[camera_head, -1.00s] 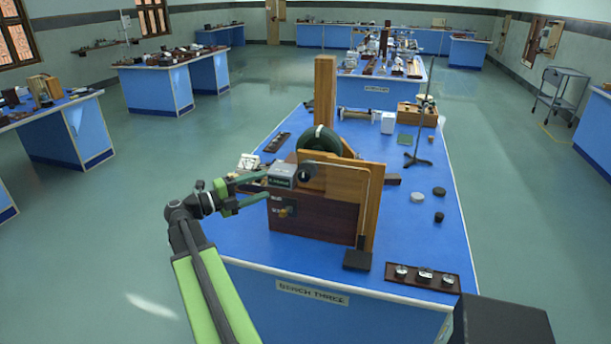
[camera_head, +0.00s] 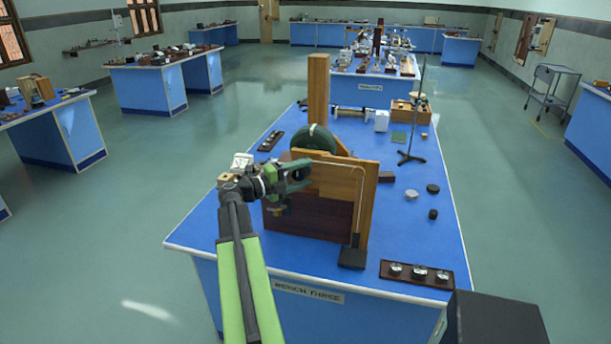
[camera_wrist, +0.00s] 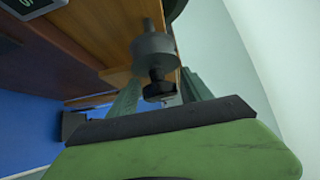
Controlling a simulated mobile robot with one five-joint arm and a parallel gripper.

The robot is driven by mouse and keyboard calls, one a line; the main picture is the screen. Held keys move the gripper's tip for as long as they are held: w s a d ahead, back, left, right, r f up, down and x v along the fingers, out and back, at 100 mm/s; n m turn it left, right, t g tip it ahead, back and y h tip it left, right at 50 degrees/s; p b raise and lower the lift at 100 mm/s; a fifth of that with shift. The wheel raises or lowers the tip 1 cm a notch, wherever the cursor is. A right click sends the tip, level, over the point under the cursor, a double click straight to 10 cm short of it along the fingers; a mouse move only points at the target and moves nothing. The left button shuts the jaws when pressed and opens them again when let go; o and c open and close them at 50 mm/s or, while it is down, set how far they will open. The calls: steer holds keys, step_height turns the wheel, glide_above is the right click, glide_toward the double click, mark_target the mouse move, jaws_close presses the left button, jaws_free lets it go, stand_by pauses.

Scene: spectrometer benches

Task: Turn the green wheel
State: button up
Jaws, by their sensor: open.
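The green wheel (camera_head: 314,139) is dark green and stands upright behind the wooden panel (camera_head: 343,185) on the near bench; its lower part is hidden. My gripper (camera_head: 303,175) is open at the left front of that panel, over the dark wooden box, and covers part of it. In the wrist view, a grey cylinder with a black knob (camera_wrist: 157,82) shows between or just beyond my fingers (camera_wrist: 160,92); I cannot tell whether they touch it. A dark green curved edge (camera_wrist: 173,9) shows at the top there, perhaps the wheel's rim.
A tall wooden post (camera_head: 318,90) stands behind the wheel. A bent metal rod on a black foot (camera_head: 352,257) stands before the panel. A dark tray (camera_head: 416,274) lies at the bench's front right. A retort stand (camera_head: 411,157) is farther back.

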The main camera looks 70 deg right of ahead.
steer(key=shift+s+d, duration=0.4)
steer(key=shift+d, duration=0.05)
steer(key=shift+c, duration=0.2)
jaws_close()
